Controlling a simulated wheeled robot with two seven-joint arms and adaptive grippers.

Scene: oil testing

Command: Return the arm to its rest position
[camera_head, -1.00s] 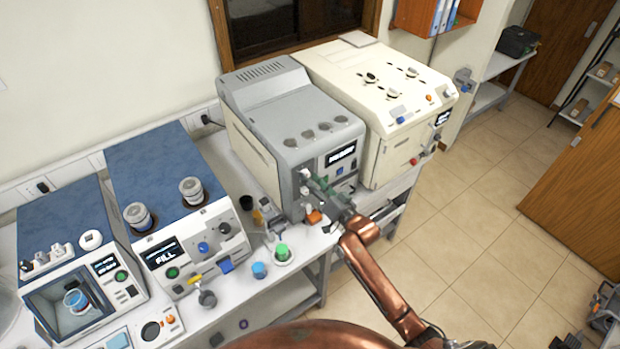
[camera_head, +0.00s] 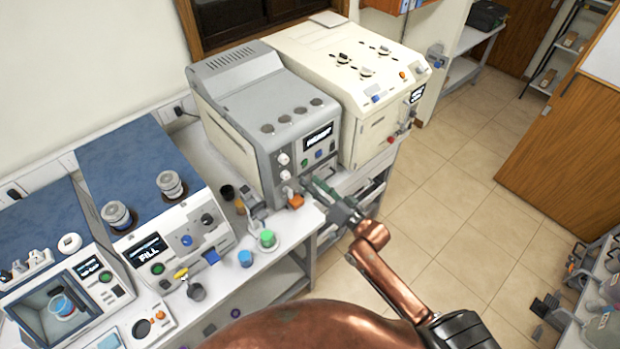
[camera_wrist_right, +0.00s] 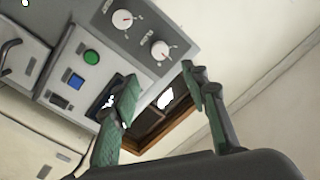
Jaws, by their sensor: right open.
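My right gripper (camera_head: 317,190) is at the front of the grey machine (camera_head: 232,72), near its lower knobs and the bench's front edge. In the right wrist view its two green fingers (camera_wrist_right: 163,95) stand apart with nothing between them. The machine's panel, with two white knobs (camera_wrist_right: 141,34), a green button (camera_wrist_right: 91,57) and a blue button, lies beyond the fingers. I cannot tell whether the fingers touch the machine. My copper right arm (camera_head: 385,278) reaches in from the bottom right. My left gripper is not in view.
A cream machine (camera_head: 345,65) stands right of the grey one. Left are a blue-topped filling machine (camera_head: 140,160) and a chamber with a glass window (camera_head: 62,300). Small green (camera_head: 267,238) and blue (camera_head: 245,258) caps sit near the bench edge. Open floor (camera_head: 450,190) lies right.

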